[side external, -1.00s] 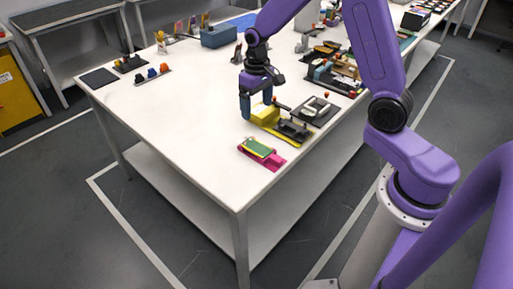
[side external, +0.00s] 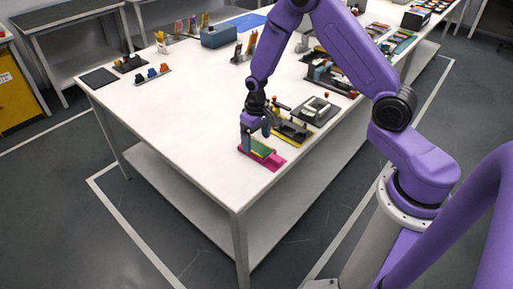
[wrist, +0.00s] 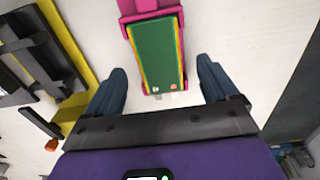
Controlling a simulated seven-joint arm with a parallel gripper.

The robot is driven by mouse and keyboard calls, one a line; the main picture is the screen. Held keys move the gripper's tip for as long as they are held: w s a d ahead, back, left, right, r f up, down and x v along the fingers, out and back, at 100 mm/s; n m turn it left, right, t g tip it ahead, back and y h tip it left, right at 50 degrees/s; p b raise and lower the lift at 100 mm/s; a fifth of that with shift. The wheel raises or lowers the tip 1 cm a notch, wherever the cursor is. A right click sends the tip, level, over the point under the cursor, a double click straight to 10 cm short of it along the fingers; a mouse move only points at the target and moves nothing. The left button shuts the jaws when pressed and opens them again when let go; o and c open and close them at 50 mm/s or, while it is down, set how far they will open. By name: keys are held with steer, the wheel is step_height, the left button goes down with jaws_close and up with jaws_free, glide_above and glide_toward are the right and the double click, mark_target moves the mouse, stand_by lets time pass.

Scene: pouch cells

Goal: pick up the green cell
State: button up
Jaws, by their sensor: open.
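The green cell (wrist: 158,50) is a flat green rectangle with yellow edges, lying in a pink tray (wrist: 126,9). In the side view the green cell (side external: 263,148) sits in the pink tray (side external: 276,164) near the table's front edge. My gripper (wrist: 160,78) is open in the wrist view, one blue finger on each side of the cell's near end. That end carries two small round marks. In the side view my gripper (side external: 256,136) is just above the cell and partly covers it. I cannot tell the exact height between fingers and cell.
A yellow and black fixture (side external: 291,131) stands beside the pink tray; it also shows at the left of the wrist view (wrist: 75,104). A dark tray (side external: 315,111) lies beyond it.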

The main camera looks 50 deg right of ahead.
steer(key=shift+f, duration=0.85)
steer(key=c, duration=1.1)
steer(key=shift+r, duration=0.1)
